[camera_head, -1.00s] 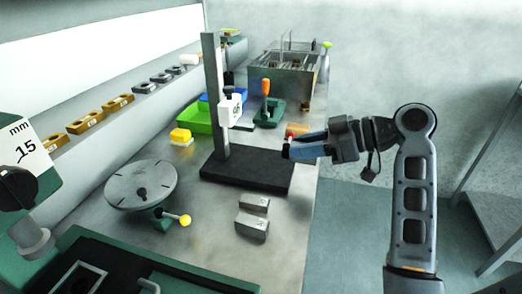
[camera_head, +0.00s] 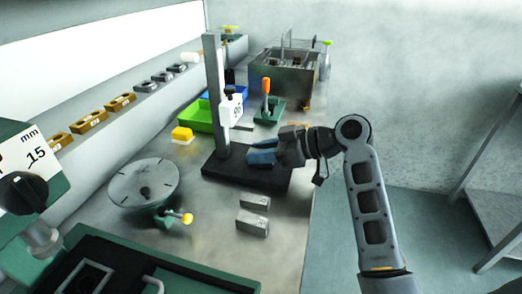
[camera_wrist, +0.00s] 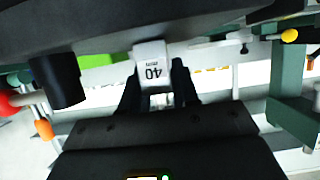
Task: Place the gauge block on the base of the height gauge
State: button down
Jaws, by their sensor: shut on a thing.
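The height gauge has a dark flat base (camera_head: 225,170), a grey upright column (camera_head: 215,95) and a white slider (camera_head: 231,109) with a number on it. My gripper (camera_head: 262,156) has blue fingers over the right part of the base, right of the column. In the wrist view, a pale gauge block (camera_wrist: 152,68) marked "40 mm" sits between the two dark fingers of my gripper (camera_wrist: 157,92), which is shut on it. In the head view the fingers hide the block, so I cannot tell whether it touches the base.
Two grey blocks (camera_head: 252,222) lie on the table in front of the base. A round disc (camera_head: 144,183) and a yellow-knobbed lever (camera_head: 187,218) stand at left. Behind are a green bin (camera_head: 197,117), a yellow block (camera_head: 182,134) and an orange-handled clamp (camera_head: 266,100).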

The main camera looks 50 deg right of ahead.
jog(key=shift+f, duration=0.1)
jog(key=c, duration=0.8)
grip_release()
jog(key=shift+c, duration=0.2)
jog(key=shift+r, duration=0.2)
jog(key=v, duration=1.2)
jog(key=shift+b, duration=0.4)
